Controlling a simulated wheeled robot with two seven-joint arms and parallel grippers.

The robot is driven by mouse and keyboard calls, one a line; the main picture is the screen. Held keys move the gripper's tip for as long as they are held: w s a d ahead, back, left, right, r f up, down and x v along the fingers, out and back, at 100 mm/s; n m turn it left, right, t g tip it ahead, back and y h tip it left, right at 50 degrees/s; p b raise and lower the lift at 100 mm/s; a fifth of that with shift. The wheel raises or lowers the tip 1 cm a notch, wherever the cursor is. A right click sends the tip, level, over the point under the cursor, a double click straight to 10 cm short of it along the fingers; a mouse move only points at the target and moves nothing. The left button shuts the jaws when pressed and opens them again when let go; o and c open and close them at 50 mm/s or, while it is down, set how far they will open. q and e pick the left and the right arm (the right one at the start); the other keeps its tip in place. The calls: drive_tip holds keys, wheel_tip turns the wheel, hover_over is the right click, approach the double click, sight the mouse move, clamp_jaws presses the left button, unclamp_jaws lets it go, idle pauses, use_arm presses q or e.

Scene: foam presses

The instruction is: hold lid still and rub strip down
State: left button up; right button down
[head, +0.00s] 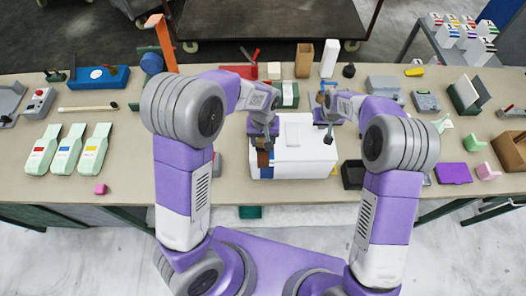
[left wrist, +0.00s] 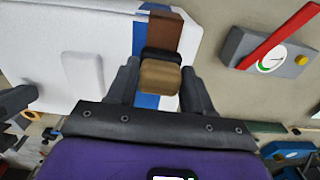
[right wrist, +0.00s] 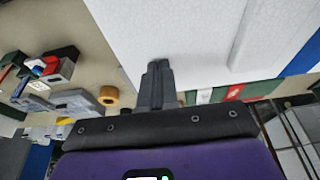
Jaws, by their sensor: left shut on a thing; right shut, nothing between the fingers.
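A white foam box with a flat lid (head: 300,140) stands at the middle of the bench, with a raised panel on top. A blue strip (left wrist: 145,101) runs along the lid near its left side; it also shows in the right wrist view (right wrist: 302,55). My left gripper (left wrist: 160,80) is shut on a brown block (left wrist: 165,36) with a tan grip and dark collar, over the strip. I cannot tell whether the block presses on it. My right gripper (right wrist: 158,66) is shut and empty at the lid's right part; contact is unclear.
A grey gauge box with a red bar (left wrist: 268,52) lies left of the foam box. Several pale green packs (head: 68,150) lie at the left; a purple pad (head: 453,173) lies at the right.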

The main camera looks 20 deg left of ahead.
use_arm(q)
drive_tip(key=shift+r, duration=0.65)
use_arm(e)
drive_tip(key=shift+s+f, duration=0.15)
drive_tip(key=shift+f, duration=0.15)
use_arm(q)
drive_tip(key=shift+s+d, duration=0.2)
drive_tip(key=shift+s, duration=0.5)
drive_tip(key=shift+s+d, duration=0.25)
drive_tip(key=shift+s, duration=0.5)
drive_tip(key=shift+s+d, duration=0.2)
drive_tip(key=shift+s, duration=0.5)
drive_tip(key=shift+f, duration=0.8)
drive_tip(key=shift+w, duration=0.1)
drive_tip(key=shift+w+a, duration=0.25)
drive_tip(key=shift+w, duration=0.45)
drive_tip(key=shift+w+a, duration=0.2)
drive_tip(key=shift+w, duration=0.55)
drive_tip(key=shift+w+a, duration=0.25)
drive_tip(key=shift+w, duration=0.45)
use_arm(e)
drive_tip(key=shift+d, duration=0.1)
